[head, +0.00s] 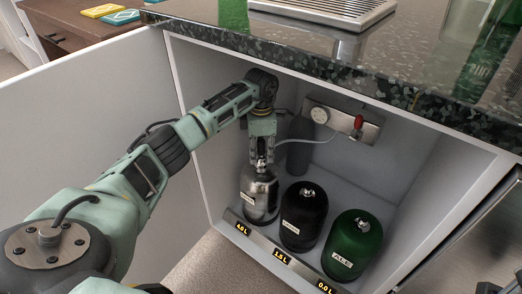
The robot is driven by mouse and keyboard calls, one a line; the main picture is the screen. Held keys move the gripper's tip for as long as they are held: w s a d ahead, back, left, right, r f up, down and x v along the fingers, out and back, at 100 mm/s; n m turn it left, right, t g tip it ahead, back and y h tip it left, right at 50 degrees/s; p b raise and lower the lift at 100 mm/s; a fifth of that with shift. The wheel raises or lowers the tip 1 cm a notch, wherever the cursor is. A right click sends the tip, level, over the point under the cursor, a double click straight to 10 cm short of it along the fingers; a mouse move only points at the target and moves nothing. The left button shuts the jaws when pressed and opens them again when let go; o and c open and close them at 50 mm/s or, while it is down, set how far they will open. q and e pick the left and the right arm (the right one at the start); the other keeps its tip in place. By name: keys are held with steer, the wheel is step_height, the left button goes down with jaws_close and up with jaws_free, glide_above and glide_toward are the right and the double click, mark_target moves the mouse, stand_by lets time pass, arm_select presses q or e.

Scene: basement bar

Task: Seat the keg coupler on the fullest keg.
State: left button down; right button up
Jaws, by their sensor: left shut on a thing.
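Three small kegs stand in a row in the open cabinet: a silver keg (260,197) at left, a black keg (304,222) in the middle, a green keg (355,243) at right. The displays before them show a figure that looks like 4.0 or 6.0 L for silver, 1.5 L for black, 0.0 L for green. My left gripper (262,152) points down right over the silver keg's top, shut on the keg coupler (262,162), which is mostly hidden. Whether the coupler is seated or just above the neck I cannot tell. My right gripper is not in view.
A pale hose (318,140) runs from a wall panel (345,122) with a gauge and red-handled valve toward my left gripper. A dark grey cylinder (299,150) stands behind the kegs. The speckled countertop (330,58) overhangs the cabinet; side walls bound it.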

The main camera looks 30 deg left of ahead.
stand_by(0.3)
arm_select(q)
steer(key=c, duration=1.3)
jaws_free()
steer(key=shift+c, duration=0.2)
steer(key=shift+f, duration=0.1)
step_height(320, 180, up, 12)
steer(key=shift+r, duration=0.1)
